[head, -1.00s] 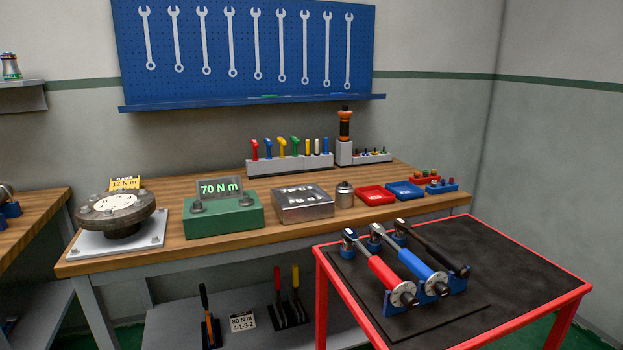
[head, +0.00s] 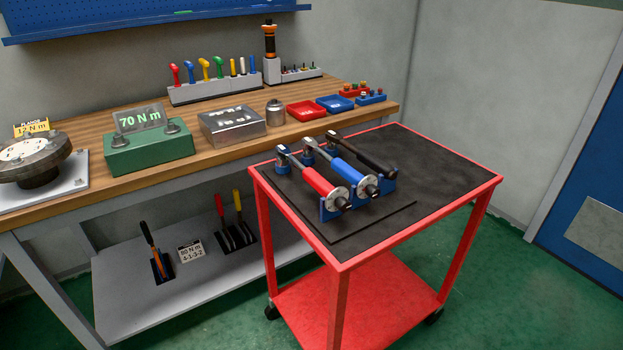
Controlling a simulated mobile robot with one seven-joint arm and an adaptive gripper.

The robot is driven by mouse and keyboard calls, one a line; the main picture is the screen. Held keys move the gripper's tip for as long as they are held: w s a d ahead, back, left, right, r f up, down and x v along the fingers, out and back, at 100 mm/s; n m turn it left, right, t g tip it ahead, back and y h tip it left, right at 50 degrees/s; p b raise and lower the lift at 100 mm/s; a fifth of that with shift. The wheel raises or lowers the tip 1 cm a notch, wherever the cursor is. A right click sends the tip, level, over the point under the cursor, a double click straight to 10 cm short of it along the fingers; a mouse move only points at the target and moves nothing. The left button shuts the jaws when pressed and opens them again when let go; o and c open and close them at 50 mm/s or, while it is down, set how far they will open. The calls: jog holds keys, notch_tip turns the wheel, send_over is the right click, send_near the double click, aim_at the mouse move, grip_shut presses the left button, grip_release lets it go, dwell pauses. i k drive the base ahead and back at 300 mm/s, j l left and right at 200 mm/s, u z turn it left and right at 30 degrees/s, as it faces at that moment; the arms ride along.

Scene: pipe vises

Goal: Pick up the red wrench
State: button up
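The red wrench (head: 318,184) is a torque wrench with a red grip and a metal head. It lies on the black top of the red cart (head: 461,182), in a blue holder (head: 328,208). Its head end points to the back left and its grip end faces front right. It is the leftmost of three similar wrenches. A blue wrench (head: 350,169) lies right beside it, then a black wrench (head: 369,156). My gripper is not in view.
A wooden workbench (head: 75,201) stands behind and left of the cart. It holds a green box (head: 149,152) reading 70 N m, a metal box (head: 232,125) and trays. The cart top's right side is bare. Green floor (head: 490,285) is free at the right.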

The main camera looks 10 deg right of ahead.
aim_at(284, 154)
jog(key=i+j+z, duration=0.15)
jog(key=j, duration=0.25)
jog(key=i+j+z, duration=0.15)
jog(key=j, duration=0.2)
jog(key=z, duration=1.25)
